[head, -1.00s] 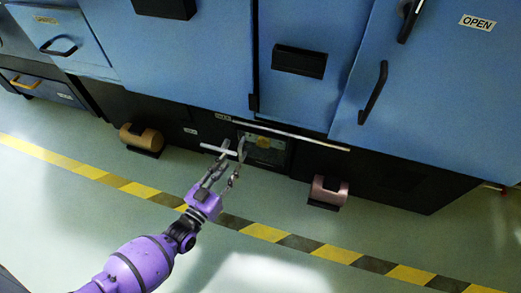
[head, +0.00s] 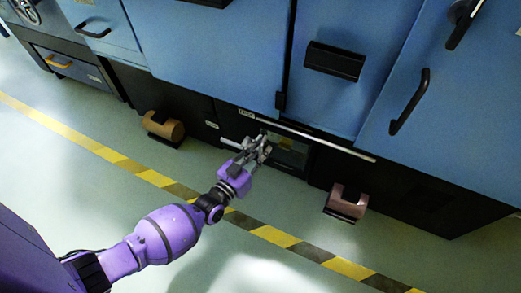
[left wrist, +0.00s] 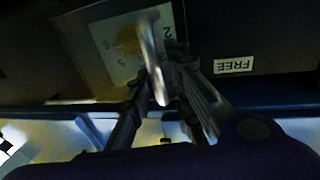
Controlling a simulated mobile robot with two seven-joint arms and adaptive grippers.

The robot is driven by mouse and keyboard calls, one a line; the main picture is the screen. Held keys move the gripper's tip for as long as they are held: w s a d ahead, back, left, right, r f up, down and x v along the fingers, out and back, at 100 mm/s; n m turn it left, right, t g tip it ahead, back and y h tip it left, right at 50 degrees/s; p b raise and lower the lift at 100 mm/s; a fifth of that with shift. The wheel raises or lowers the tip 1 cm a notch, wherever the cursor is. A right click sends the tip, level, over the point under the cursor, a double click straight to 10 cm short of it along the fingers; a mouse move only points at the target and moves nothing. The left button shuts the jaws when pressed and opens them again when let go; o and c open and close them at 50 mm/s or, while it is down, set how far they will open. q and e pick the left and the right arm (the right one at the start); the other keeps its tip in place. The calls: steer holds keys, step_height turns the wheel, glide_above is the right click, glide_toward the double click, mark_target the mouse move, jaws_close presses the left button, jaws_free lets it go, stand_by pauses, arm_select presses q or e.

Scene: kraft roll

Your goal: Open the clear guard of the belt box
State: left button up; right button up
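The belt box sits low in the black base of the blue machine. Its clear guard (head: 290,153) shows partly in the head view, just right of my left gripper (head: 260,149). In the left wrist view the guard (left wrist: 108,50) covers a pale panel with numbers and a yellowish round part. A pale curved handle (left wrist: 150,50) stands out from it, between the two fingers of my left gripper (left wrist: 158,85). The fingers are apart, one on each side of the handle; I cannot tell if they touch it. The guard looks closed. My right gripper is not in view.
A brown roll-like part (head: 162,127) sticks out at the left and a pinkish one (head: 345,203) at the right. A long pale bar (head: 320,140) runs above the guard. The floor in front is clear, with a yellow-black stripe (head: 275,236).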

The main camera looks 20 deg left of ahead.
mark_target(295, 152)
arm_select(q)
jaws_close()
